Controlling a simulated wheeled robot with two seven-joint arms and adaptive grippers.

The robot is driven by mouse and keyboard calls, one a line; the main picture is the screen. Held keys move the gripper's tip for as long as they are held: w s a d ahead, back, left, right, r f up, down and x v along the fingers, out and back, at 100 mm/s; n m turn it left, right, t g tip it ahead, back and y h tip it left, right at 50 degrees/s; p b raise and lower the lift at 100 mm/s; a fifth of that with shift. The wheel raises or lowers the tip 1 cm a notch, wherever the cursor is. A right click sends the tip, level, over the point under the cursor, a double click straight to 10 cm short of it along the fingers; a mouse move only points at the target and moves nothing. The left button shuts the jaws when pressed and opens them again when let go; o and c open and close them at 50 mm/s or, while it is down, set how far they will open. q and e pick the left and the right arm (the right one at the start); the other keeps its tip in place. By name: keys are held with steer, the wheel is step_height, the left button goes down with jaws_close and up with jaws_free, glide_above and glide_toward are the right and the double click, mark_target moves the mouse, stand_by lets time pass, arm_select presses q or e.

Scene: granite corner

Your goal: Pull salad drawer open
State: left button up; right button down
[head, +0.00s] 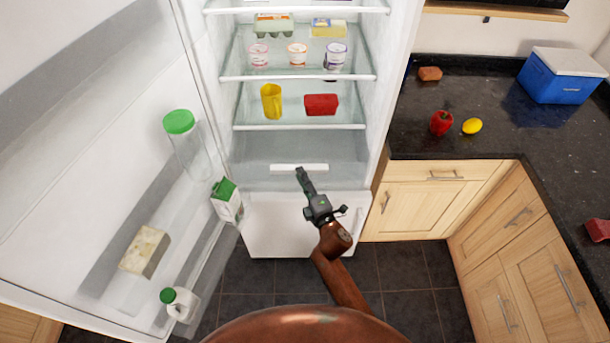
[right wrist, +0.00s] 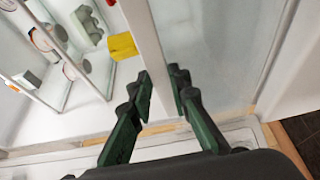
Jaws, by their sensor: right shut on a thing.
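The salad drawer (head: 262,177) is the pale, see-through bin at the bottom of the open fridge, under the lowest shelf. Its white bar handle (head: 285,167) runs level across its upper front. My right gripper (head: 301,172) reaches up from below to the handle's right half and is shut on it. In the right wrist view, the two dark green fingers (right wrist: 161,82) stand on either side of a white bar, with a narrow gap between their tips. The fingers hide part of the handle in the head view. My left gripper is not in view.
The fridge door (head: 70,130) stands open at the left, its racks holding a green-lidded jar (head: 184,140) and a carton (head: 228,202). A yellow cup (head: 271,101) and red container (head: 321,104) sit on the shelf above. A white lower panel (head: 275,225) lies below the drawer.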

steer(key=c, duration=2)
jaws_free()
steer(key=shift+f, duration=0.4)
steer(key=shift+c, duration=0.2)
steer(key=shift+o, duration=0.8)
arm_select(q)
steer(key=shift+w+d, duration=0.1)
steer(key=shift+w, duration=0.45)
arm_select(e)
steer(key=v, duration=1.2)
steer(key=shift+r, duration=0.25)
